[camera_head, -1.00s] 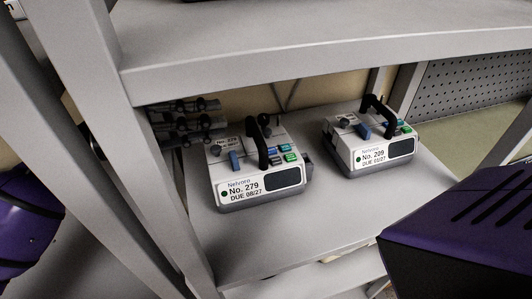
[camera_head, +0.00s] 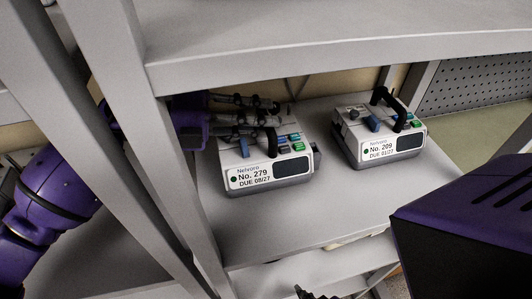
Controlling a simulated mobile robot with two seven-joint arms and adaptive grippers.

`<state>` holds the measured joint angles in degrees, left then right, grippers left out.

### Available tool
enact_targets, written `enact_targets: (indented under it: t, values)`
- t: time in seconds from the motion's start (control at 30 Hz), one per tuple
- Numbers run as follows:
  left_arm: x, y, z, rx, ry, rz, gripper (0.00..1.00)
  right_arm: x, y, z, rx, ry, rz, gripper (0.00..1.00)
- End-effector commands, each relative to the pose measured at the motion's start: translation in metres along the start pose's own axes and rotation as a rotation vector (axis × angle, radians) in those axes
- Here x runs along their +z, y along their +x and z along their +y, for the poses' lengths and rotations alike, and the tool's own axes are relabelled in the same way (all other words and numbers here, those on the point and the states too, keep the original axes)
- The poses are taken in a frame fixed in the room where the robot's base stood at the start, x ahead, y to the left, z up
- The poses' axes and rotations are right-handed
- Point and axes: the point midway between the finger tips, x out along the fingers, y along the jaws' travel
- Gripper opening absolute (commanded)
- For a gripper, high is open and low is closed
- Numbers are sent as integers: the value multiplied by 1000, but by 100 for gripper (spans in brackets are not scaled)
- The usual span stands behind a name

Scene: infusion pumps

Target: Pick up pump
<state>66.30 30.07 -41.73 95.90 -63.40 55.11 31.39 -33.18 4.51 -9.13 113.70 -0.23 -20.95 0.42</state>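A white and grey pump labelled No. 279 (camera_head: 268,178) stands upright on the shelf, with a black carrying handle on top. A second, similar pump labelled No. 209 (camera_head: 390,150) stands to its right, with its black handle in plain view. My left gripper (camera_head: 262,118) reaches in from the left behind the shelf post. Its dark fingers are spread apart at the handle of pump No. 279 and hide much of it. I cannot tell whether they touch it. A dark piece at the bottom edge looks like the tip of my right gripper (camera_head: 311,293), mostly out of view.
The pumps' grey shelf (camera_head: 315,215) is bare in front of them. An upper shelf (camera_head: 330,50) hangs close above. A metal post (camera_head: 180,180) stands left of pump No. 279. A perforated panel (camera_head: 475,80) is at the back right.

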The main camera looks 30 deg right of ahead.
Motion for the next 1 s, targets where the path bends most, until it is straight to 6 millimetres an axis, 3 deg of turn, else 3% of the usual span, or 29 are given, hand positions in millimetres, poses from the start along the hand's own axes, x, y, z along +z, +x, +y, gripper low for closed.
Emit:
enact_targets:
  t: [0.07,0.23,1.0]
  values:
    - [0,0,0,0,-1,0,23,1,0,0,0,0,-1,0]
    - [0,0,0,0,0,0,0,1,0,0,0,0,-1,0]
    - [0,-2,-8,-3,4,-2,0,-5,-1,0,-1,0,6,0]
